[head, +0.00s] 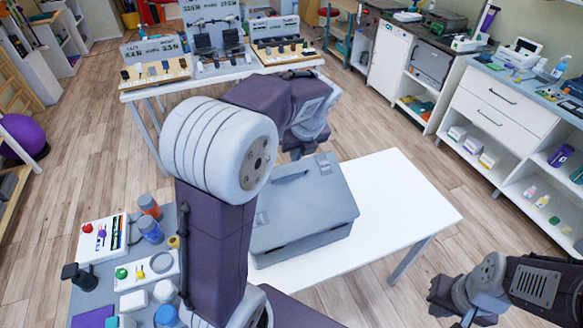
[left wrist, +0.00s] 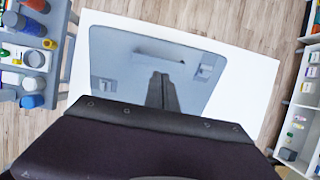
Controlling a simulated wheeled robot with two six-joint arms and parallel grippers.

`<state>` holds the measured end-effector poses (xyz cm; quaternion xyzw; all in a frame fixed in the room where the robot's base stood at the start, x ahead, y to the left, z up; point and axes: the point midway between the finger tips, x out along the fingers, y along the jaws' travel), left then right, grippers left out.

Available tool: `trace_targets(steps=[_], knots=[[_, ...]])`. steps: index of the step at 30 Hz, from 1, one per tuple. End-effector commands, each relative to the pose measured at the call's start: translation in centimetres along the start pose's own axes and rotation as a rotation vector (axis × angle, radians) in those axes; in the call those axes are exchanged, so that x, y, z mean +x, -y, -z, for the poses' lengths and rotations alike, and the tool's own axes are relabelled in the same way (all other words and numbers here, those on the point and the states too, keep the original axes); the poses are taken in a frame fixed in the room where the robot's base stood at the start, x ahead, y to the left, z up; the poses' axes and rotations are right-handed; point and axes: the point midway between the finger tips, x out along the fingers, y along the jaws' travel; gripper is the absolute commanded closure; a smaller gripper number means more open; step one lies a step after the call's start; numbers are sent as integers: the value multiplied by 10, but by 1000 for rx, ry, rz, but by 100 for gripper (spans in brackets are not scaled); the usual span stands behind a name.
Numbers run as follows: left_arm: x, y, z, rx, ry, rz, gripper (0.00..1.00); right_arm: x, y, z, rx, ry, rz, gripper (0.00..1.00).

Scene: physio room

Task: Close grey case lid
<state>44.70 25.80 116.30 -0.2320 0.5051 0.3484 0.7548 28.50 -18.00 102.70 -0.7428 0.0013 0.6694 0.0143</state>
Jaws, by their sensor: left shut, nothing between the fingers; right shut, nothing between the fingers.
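The grey case (head: 303,205) stands on a white table in the head view. Its lid (head: 315,190) lies down over the base, with a handle on top; I cannot tell whether it is latched. The lid also fills the middle of the left wrist view (left wrist: 120,65). My left gripper (head: 306,150) is shut and empty above the far edge of the case, partly hidden by my arm. Its closed fingers (left wrist: 162,88) show over the lid in the left wrist view; contact cannot be told. My right gripper (head: 440,300) is shut and empty, low at the right, away from the case.
The white table (head: 405,195) is bare right of the case. A grey side table at the left holds bottles (head: 150,229) and small devices (head: 100,238). A display table (head: 215,72) stands behind, and white cabinets (head: 500,105) line the right. Wooden floor lies between.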

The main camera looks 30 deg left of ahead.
Motion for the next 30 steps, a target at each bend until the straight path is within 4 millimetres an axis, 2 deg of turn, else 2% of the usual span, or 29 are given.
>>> trace_targets(steps=[1, 6, 12, 17, 26, 28, 30], knots=[[12, -1, 0, -1, -3, -5, 100, 1, 0, 0, 0, 0, 0, 100], [49, -1, 1, 0, -3, -3, 100, 4, 0, 0, 1, 0, 0, 100], [79, 0, 0, -1, -2, 0, 100, 4, 0, 0, 1, 0, 1, 100], [89, 0, 0, 0, -1, 1, 100, 4, 0, 0, 2, 0, 1, 100], [90, 0, 0, -1, 0, 2, 100, 4, 0, 0, 2, 0, 1, 100], [89, 0, -1, 0, -5, 1, 100, 0, 0, 0, 2, 0, 1, 100], [88, 0, -4, 0, -21, -1, 100, -12, 1, 2, 2, 0, 1, 100]])
